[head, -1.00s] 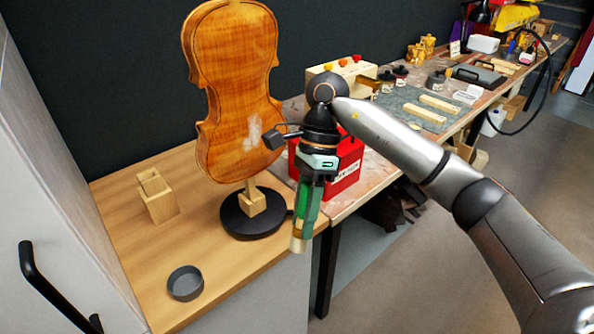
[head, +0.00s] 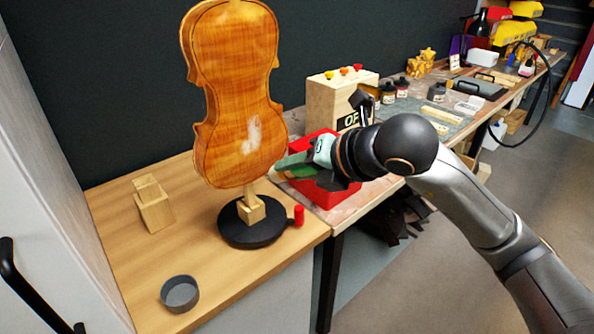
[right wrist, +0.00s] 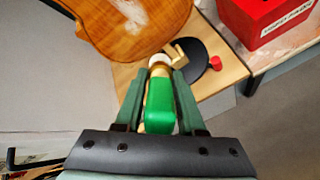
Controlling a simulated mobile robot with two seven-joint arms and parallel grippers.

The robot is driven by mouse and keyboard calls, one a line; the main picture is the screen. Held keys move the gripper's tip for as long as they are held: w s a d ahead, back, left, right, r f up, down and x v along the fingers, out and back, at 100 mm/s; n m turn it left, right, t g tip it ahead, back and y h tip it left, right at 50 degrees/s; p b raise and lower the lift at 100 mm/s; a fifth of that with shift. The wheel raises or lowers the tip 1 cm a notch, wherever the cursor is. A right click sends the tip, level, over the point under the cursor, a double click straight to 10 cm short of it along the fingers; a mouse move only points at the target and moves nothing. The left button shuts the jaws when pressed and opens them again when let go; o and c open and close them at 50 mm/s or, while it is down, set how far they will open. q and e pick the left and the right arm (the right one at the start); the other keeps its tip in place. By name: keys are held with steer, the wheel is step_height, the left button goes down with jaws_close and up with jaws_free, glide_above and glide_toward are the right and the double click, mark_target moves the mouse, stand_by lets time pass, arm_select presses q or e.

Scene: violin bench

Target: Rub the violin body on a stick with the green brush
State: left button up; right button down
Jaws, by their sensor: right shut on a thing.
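The orange-brown violin body (head: 235,85) stands upright on a wooden stick in a round black base (head: 245,236), with a whitish patch low on its front. Its lower part also shows in the right wrist view (right wrist: 100,22). My right gripper (head: 288,165) is to the right of the violin's lower edge, pointing left towards it. In the right wrist view its fingers (right wrist: 161,80) are shut on the green brush (right wrist: 160,108), whose pale end points at the violin. I cannot tell whether the brush touches it. My left gripper is not in view.
A red box (head: 325,190) stands just behind and below my right gripper. A wooden block holder (head: 154,211) and a grey round dish (head: 180,293) are on the left of the bench. A small red cylinder (head: 299,215) is beside the base. The bench front is clear.

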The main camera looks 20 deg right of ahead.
steer(key=shift+w+r, duration=0.25)
steer(key=shift+w, duration=0.05)
steer(key=shift+w+a, duration=0.1)
steer(key=shift+w, duration=0.2)
steer(key=shift+w+a+p, duration=0.25)
steer(key=shift+w+p, duration=0.1)
steer(key=shift+w, duration=0.3)
steer(key=shift+w+a+p, duration=0.2)
steer(key=shift+w+p, duration=0.15)
steer(key=shift+w, duration=0.25)
steer(key=shift+w+a, duration=0.25)
steer(key=shift+w, duration=0.4)
steer(key=shift+w+a+p, duration=0.15)
steer(key=shift+w+p, duration=0.15)
steer(key=shift+w, duration=0.05)
steer(key=shift+f, duration=0.1)
steer(key=shift+w+a, duration=0.1)
steer(key=shift+w, duration=0.25)
steer(key=shift+w+a, duration=0.1)
steer(key=shift+w, duration=0.2)
